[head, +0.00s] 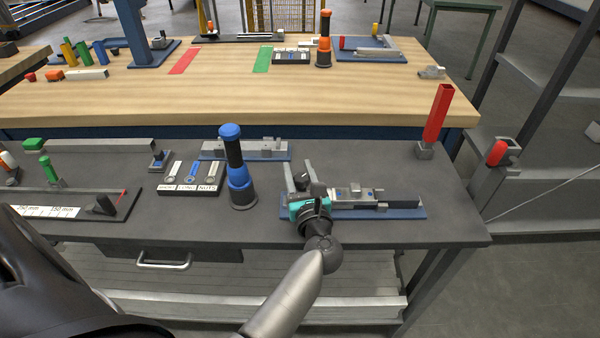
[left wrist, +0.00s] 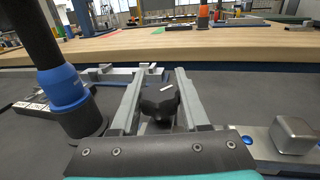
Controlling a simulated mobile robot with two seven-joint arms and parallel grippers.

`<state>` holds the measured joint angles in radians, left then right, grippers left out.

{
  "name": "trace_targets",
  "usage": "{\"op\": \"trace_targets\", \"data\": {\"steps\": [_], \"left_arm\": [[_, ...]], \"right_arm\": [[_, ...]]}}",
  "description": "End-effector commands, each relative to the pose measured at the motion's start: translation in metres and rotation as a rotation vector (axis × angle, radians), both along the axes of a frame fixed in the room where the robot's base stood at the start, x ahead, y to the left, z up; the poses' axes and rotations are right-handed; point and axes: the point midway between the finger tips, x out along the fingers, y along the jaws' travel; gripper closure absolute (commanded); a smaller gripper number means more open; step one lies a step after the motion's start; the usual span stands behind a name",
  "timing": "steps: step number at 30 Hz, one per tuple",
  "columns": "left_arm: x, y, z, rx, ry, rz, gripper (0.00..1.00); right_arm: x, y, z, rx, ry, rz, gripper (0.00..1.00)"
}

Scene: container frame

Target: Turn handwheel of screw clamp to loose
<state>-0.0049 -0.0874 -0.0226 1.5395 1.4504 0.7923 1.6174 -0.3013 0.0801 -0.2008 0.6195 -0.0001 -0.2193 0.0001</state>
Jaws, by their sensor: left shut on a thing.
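The screw clamp (head: 375,203) is a grey metal vise on a blue base plate at the right of the dark front bench. Its black handwheel (left wrist: 158,101), with a white mark on top, sits between the fingers in the left wrist view. My left gripper (head: 302,178), with a teal band, is at the left end of the clamp. Its two grey fingers (left wrist: 158,100) are shut on the handwheel, one on each side. In the head view the gripper hides most of the wheel. My right gripper is not in view.
A blue-and-black upright tool (head: 238,170) stands close left of the gripper; it also shows in the left wrist view (left wrist: 65,90). Behind is another blue-based fixture (head: 245,150). A red upright bar (head: 437,115) stands at the back right. Bare bench top lies right of the clamp.

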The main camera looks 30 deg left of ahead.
Motion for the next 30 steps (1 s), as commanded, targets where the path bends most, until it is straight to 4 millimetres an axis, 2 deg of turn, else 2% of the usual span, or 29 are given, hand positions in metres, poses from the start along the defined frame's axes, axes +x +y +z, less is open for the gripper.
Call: {"op": "trace_targets", "data": {"steps": [14,15,23,30], "left_arm": [[-0.0003,0.0010,0.0004,0.001,0.000,0.016,1.00],[-0.0003,0.0010,0.0004,0.001,0.000,0.016,0.53],[-0.0001,0.0009,0.0005,0.001,-0.001,0.015,0.25],[-0.0002,0.0008,0.0005,0.001,-0.001,0.013,0.25]], "right_arm": [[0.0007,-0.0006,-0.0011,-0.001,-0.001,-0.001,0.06],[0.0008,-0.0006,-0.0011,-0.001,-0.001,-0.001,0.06],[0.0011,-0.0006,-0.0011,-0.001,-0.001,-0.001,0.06],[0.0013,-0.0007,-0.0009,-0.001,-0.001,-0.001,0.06]]}}
